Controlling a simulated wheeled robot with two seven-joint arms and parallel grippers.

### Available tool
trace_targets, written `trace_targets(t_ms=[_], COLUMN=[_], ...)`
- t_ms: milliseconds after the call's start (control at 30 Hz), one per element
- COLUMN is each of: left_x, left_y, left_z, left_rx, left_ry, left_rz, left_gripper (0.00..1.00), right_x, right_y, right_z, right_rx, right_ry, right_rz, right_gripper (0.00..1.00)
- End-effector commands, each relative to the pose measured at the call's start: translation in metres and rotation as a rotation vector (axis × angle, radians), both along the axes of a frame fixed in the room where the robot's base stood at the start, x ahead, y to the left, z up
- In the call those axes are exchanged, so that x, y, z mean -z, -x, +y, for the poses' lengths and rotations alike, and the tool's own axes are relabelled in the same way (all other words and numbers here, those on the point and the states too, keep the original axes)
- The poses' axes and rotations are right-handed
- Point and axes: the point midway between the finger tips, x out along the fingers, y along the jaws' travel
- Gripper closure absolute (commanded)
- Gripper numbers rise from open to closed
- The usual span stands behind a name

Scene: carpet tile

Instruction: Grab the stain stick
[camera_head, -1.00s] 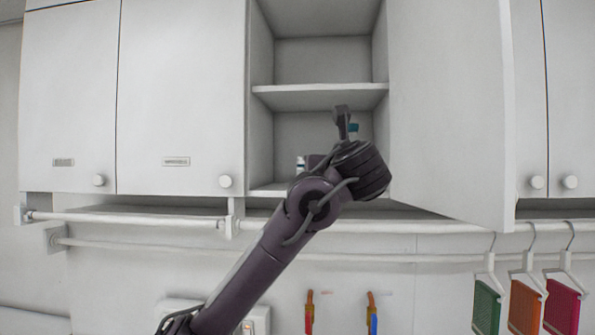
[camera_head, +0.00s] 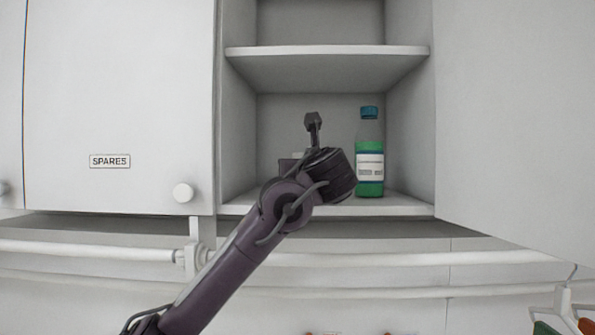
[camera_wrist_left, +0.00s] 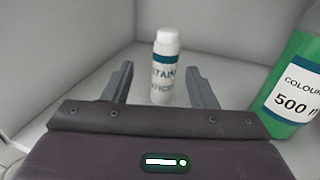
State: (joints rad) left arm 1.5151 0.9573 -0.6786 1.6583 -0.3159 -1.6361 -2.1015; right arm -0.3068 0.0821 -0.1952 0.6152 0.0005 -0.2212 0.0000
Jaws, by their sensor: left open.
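The stain stick (camera_wrist_left: 164,68) is a small white bottle with a teal band and partly legible lettering. In the left wrist view it stands upright on the cupboard's lower shelf, beyond my left gripper (camera_wrist_left: 162,82) and lined up between its two fingers. The fingers are apart with nothing held between them. I cannot tell whether the bottle's base is between the tips. In the head view my left arm and wrist reach into the open cupboard, covering nearly all of the stain stick and the fingers. My right gripper is in neither view.
A green bottle (camera_head: 370,165) with a blue cap and white label stands just right of my left wrist; the left wrist view shows it close by (camera_wrist_left: 292,92). A middle shelf (camera_head: 325,66) is above. The open door (camera_head: 515,120) is at right, the SPARES cupboard (camera_head: 118,100) at left.

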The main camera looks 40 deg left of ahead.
Motion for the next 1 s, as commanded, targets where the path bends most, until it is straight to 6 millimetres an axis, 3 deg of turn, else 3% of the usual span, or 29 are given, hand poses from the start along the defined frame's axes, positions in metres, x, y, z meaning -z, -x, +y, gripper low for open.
trace_targets(t_ms=[300, 667, 1000], left_x=[-0.007, -0.002, -0.002], left_y=[-0.028, -0.036, -0.035], left_z=[0.029, 0.038, 0.037], left_rx=[-0.004, 0.0, 0.0], left_ry=[0.0, -0.001, -0.001], left_rz=[0.005, 0.002, 0.002], left_gripper=[0.48, 0.48, 0.89], right_x=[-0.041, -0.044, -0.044], right_y=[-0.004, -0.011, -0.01], right_z=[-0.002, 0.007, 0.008], right_rx=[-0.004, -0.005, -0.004], right_ry=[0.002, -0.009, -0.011], right_rz=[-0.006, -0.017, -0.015], right_gripper=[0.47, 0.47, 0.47])
